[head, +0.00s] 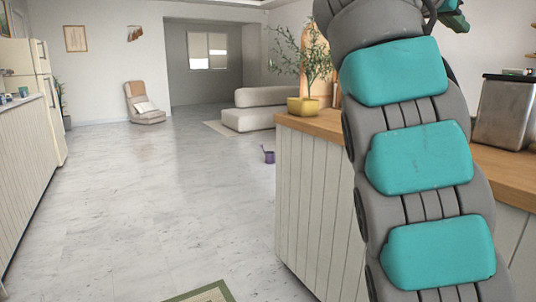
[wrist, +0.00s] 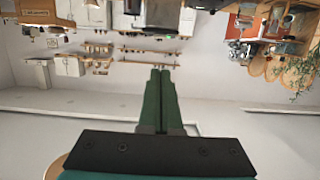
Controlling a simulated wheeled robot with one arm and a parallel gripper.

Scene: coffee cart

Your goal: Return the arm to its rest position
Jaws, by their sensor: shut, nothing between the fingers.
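My arm (head: 420,160), grey with teal pads, rises upright along the right side of the head view and runs out of the top of the picture. It hides part of the wooden counter (head: 315,122) behind it. My gripper (wrist: 160,72) shows in the wrist view with its two green fingers pressed together and nothing between them. It is in the air, and nothing is seen touching it. The room behind it appears upside down in that view.
A metal container (head: 506,110) stands right of my arm. The tiled floor (head: 150,190) is open left of the counter, with a small purple object (head: 268,155) on it.

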